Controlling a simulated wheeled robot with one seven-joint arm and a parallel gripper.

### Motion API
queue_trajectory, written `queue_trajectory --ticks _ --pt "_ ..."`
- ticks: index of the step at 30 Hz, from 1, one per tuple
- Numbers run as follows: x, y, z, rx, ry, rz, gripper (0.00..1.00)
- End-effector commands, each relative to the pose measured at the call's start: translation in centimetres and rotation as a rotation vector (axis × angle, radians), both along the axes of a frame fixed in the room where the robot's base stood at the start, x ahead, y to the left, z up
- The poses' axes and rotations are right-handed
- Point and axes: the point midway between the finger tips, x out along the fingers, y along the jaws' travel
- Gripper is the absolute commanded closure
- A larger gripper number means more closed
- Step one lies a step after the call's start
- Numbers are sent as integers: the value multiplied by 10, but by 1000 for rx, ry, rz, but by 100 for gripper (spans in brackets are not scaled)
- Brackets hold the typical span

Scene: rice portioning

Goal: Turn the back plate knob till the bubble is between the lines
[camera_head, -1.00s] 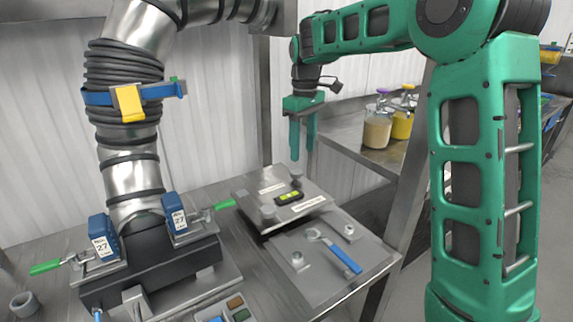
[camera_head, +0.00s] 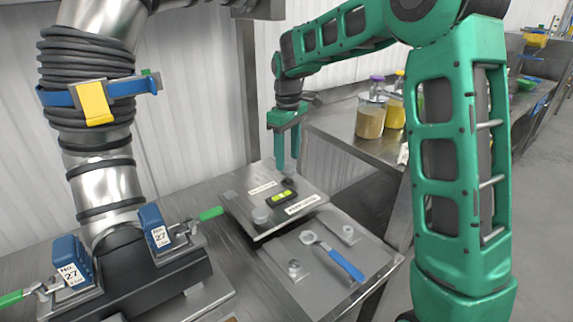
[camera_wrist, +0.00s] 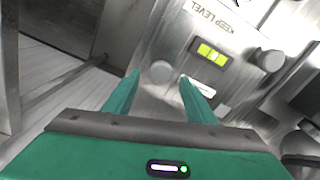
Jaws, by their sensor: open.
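The steel levelling plate (camera_head: 240,200) has a yellow-green bubble level (camera_head: 283,198) in its middle. In the wrist view the level (camera_wrist: 210,53) shows a bright vial; I cannot tell exactly where the bubble sits against the lines. The back plate knob (camera_head: 287,182), a small grey one, is just below my gripper (camera_head: 287,165). In the wrist view a round knob (camera_wrist: 161,71) appears between the fingertips of my gripper (camera_wrist: 159,78). The fingers are open, pointing down, and contact is not visible. Another knob (camera_head: 260,215) is at the plate's front left.
A lower plate with a blue-handled wrench (camera_head: 345,264) and bolts lies in front. A large machine with a metal pipe (camera_head: 105,185) and blue clamps stands at left. Jars (camera_head: 371,118) stand on a bench behind right. A steel post (camera_head: 250,90) rises behind the plate.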

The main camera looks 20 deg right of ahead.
Motion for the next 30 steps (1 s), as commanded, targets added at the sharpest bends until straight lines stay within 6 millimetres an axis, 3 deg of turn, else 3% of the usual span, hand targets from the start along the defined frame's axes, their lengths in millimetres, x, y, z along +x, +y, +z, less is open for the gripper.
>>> queue_trajectory --ticks 7,18,24,30 --pt "0 0 -27 0 0 0 49" --pt "0 0 -32 -1 -1 0 49" --pt "0 0 -31 0 -1 0 90" --pt "0 0 -31 0 -1 -7 90"
